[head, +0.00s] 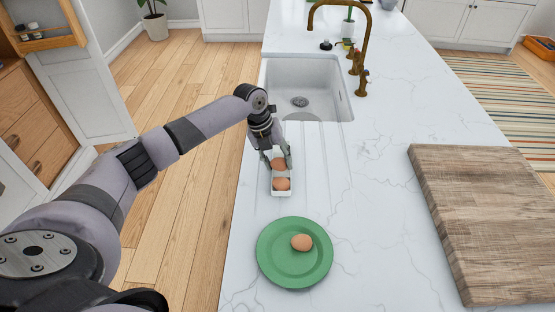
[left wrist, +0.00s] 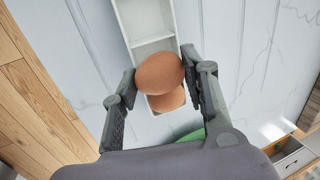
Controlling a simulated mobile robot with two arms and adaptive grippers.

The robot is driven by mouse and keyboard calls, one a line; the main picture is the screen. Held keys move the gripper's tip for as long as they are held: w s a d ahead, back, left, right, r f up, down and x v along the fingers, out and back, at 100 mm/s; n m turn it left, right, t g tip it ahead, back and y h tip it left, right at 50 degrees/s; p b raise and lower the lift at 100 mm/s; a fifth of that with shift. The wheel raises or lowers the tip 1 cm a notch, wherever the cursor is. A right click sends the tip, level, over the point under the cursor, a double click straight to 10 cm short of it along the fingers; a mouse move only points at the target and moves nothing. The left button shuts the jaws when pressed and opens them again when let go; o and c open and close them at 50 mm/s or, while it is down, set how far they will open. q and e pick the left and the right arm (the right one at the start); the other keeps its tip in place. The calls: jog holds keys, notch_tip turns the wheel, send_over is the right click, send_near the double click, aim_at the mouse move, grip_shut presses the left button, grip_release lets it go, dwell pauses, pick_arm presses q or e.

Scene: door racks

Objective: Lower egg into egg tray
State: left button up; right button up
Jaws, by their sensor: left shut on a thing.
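My left gripper (head: 278,160) is shut on a brown egg (left wrist: 158,72), one finger on each side of it. The held egg (head: 278,164) is over the narrow white egg tray (head: 281,193); I cannot tell whether it touches the tray. A second brown egg (head: 281,184) sits in the tray's near end and shows partly behind the held egg in the left wrist view (left wrist: 170,99). Empty tray compartments (left wrist: 148,18) show beyond the held egg there. A third egg (head: 302,242) lies on a green plate (head: 275,268). My right gripper is not in view.
The tray stands on the white counter by the sink (head: 300,85) with its brass faucet (head: 362,80). A wooden board (head: 485,215) lies at the right. The counter between plate and board is clear. The counter's left edge is close to the tray.

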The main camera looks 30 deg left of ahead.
pick_arm(q)
jog(key=shift+f, duration=0.45)
dwell(0.3)
jog(key=o, duration=0.8)
